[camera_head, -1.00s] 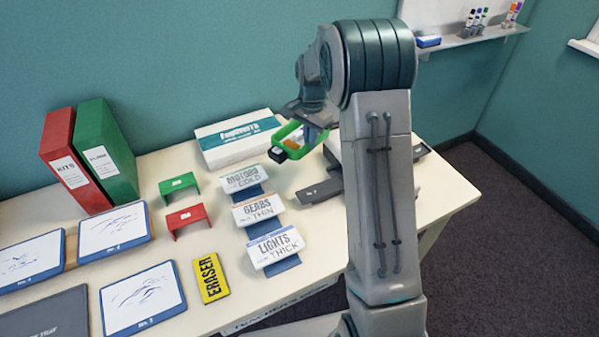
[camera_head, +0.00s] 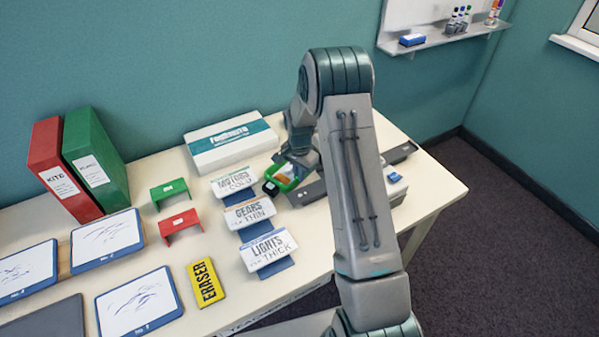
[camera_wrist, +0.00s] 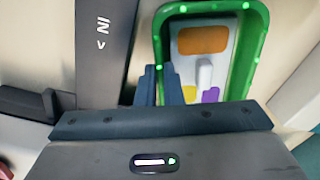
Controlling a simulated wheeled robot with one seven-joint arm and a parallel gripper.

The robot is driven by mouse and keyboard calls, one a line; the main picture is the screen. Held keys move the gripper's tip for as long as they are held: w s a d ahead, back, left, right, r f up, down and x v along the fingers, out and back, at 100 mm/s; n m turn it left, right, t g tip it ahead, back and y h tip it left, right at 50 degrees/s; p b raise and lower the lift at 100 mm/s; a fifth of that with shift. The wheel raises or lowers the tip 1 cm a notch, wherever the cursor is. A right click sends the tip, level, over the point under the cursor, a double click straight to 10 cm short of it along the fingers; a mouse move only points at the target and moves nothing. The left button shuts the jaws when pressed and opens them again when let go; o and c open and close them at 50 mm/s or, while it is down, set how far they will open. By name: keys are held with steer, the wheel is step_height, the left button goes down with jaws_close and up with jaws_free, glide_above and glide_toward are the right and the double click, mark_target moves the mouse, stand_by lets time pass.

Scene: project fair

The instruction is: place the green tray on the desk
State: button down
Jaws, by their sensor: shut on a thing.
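The green tray (camera_head: 281,179) is near the back of the desk (camera_head: 428,181), between the name cards and a dark grey unit. In the wrist view the green tray (camera_wrist: 259,50) has a raised green rim with orange, yellow and purple patches and a pale piece inside. My gripper (camera_wrist: 162,88) is shut on its near-left wall; in the head view my gripper (camera_head: 291,166) is partly hidden by my own arm. The tray is low over the desk top, and I cannot tell whether its underside touches it.
A dark grey unit (camera_head: 308,190), marked "IN" in the wrist view (camera_wrist: 105,45), lies close beside the tray. A white box (camera_head: 230,150) is behind. Motors (camera_head: 233,181), Gears (camera_head: 248,211) and Lights (camera_head: 268,250) cards stand at left.

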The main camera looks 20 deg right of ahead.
steer(key=c, duration=1.6)
jaws_free()
steer(key=shift+o, duration=0.2)
steer(key=s+a+r+n+b, duration=0.1)
steer(key=s+r, duration=0.2)
steer(key=r, duration=0.7)
steer(key=s+r+n, duration=0.1)
steer(key=s+r, duration=0.2)
steer(key=r, duration=0.7)
steer(key=s+a+r+n+t, duration=0.1)
steer(key=s+r+n, duration=0.1)
steer(key=s, duration=0.6)
steer(key=s+r+n+t, duration=0.1)
steer(key=s+n, duration=0.3)
steer(key=s, duration=0.5)
steer(key=s+a+r+n+t, duration=0.1)
steer(key=s+r+n, duration=0.1)
steer(key=s, duration=0.6)
steer(key=shift+s+a+r+n, duration=0.3)
steer(key=shift+a+r+n, duration=0.05)
steer(key=shift+r+n, duration=0.1)
